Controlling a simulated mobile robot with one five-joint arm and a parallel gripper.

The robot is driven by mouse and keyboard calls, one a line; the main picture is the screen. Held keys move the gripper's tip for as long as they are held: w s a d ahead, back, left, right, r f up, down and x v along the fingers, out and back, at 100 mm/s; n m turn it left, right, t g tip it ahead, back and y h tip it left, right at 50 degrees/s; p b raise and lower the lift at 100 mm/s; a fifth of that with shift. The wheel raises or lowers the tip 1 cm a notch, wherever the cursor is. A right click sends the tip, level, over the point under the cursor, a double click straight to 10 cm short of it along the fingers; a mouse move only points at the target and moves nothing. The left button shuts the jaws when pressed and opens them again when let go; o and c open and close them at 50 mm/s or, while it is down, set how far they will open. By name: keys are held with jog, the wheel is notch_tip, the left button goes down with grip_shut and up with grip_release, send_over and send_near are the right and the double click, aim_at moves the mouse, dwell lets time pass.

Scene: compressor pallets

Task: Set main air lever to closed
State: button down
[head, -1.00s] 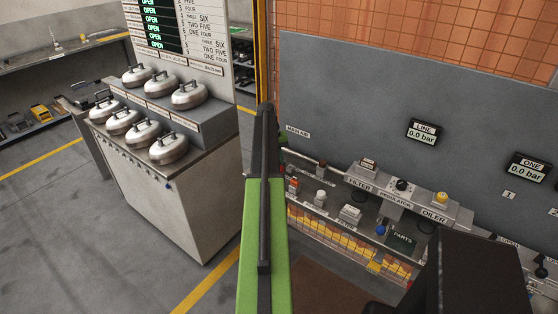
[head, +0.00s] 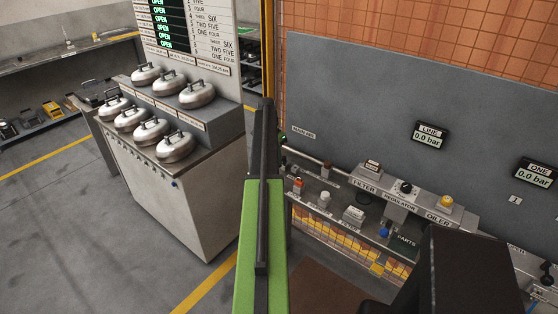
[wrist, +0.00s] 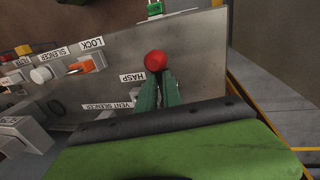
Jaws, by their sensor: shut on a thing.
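A red ball knob (wrist: 155,61), which looks like the end of the main air lever, shows in the wrist view. My gripper (wrist: 158,85) has its two green fingers shut on it, from the lower side of the picture. The lever's shaft and its pivot cannot be made out. In the head view the MAIN AIR label (head: 303,134) is on the grey wall panel. My green and black arm covers the place just left of it, so the lever and fingertips are hidden there.
An orange lock (wrist: 83,64) and a white silencer (wrist: 41,75) sit left of the knob. In the head view, a bench holds the regulator (head: 405,188) and a yellow-topped oiler (head: 445,203). The LINE gauge (head: 430,134) reads 0.0 bar.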

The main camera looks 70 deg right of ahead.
jog(key=shift+w+m, duration=0.15)
jog(key=shift+m, duration=0.15)
jog(key=c, duration=1.5)
grip_release()
jog(key=w+d+r+p, duration=0.1)
jog(key=w+r+p, duration=0.2)
jog(key=r+p, duration=1.4)
